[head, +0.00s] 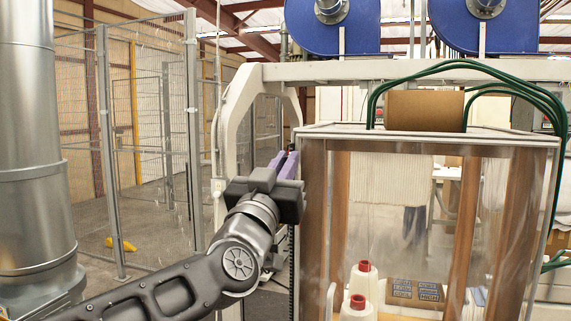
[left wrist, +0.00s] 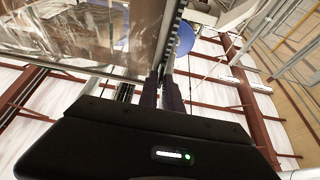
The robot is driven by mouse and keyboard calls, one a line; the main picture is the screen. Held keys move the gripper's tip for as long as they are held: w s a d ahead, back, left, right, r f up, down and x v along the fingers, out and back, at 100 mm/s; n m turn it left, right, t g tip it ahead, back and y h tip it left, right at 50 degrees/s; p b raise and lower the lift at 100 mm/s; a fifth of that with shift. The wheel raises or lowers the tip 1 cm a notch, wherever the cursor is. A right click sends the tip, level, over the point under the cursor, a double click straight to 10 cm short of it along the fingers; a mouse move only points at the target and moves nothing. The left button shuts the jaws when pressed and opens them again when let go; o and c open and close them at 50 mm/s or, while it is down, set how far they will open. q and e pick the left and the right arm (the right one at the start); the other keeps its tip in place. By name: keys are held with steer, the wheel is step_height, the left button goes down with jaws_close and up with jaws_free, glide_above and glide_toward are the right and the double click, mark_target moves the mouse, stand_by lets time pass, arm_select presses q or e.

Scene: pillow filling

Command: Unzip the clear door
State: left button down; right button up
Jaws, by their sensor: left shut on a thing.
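The clear door (head: 395,215) is a see-through sheet on the front of the framed enclosure, at the right in the head view. A dark toothed zipper (head: 291,245) runs down its left edge; its strip also shows in the left wrist view (left wrist: 176,32). My left gripper (head: 286,163) has purple fingers and is at the upper part of that edge. In the left wrist view its fingers (left wrist: 161,84) are close together at the zipper line. They are shut on a small part of the zipper, which they hide. My right gripper is not in view.
Behind the clear sheet stand white cones with red tops (head: 358,303). A wire mesh fence (head: 150,130) and a large metal duct (head: 30,150) stand at the left.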

arm_select(q)
steer(key=shift+f, duration=0.1)
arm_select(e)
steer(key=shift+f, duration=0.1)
